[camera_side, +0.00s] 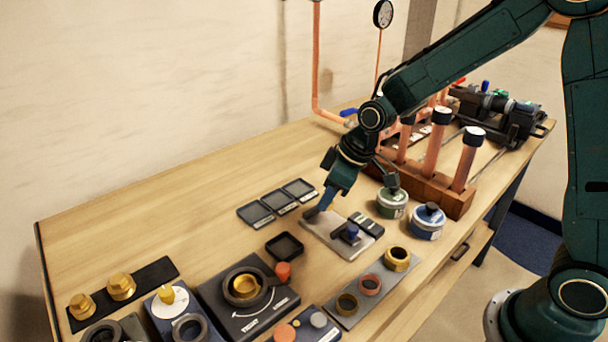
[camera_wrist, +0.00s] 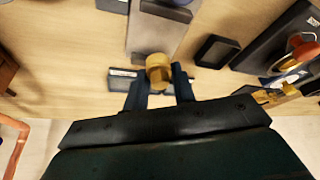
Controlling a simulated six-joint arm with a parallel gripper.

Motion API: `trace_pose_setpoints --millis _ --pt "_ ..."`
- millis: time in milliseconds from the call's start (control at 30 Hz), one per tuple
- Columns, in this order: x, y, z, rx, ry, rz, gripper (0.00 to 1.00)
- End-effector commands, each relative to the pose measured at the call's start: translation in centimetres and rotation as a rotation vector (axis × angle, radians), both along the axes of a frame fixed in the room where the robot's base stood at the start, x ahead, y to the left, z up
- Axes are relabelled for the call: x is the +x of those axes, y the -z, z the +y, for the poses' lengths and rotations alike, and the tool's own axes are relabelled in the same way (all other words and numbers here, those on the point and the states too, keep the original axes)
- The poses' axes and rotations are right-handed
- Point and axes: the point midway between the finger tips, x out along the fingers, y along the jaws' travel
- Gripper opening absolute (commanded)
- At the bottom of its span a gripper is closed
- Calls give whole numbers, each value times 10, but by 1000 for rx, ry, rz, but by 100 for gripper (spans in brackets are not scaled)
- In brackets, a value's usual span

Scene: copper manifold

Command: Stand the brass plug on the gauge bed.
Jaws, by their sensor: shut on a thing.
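The brass plug (camera_wrist: 157,72) is between the two fingers of my gripper (camera_wrist: 160,86) in the wrist view, and the fingers are shut on it. In the side view my gripper (camera_side: 316,209) points down at the far left end of a pale grey plate, which I take as the gauge bed (camera_side: 326,236). The plug is hidden there behind the blue fingers. The bed also shows in the wrist view (camera_wrist: 150,38), with the plug overlapping its near end. I cannot tell whether the plug touches the bed. A blue-topped gauge part (camera_side: 350,233) stands on the bed's other end.
Three dark trays (camera_side: 276,202) lie left of the bed, and a small black tray (camera_side: 285,246) lies in front. Two tins (camera_side: 391,203) (camera_side: 427,221) stand to the right, before the copper manifold (camera_side: 437,146). A plate of rings (camera_side: 369,284) lies nearer. Bare wood is free at left.

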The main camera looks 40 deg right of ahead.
Motion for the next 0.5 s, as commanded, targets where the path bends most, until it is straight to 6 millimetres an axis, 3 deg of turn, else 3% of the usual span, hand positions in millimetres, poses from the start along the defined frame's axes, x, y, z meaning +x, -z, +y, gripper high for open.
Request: trace_pose_setpoints --millis 300,500 --pt "-1 33 0 -1 1 4 4" --pt "0 42 0 -1 0 2 4"
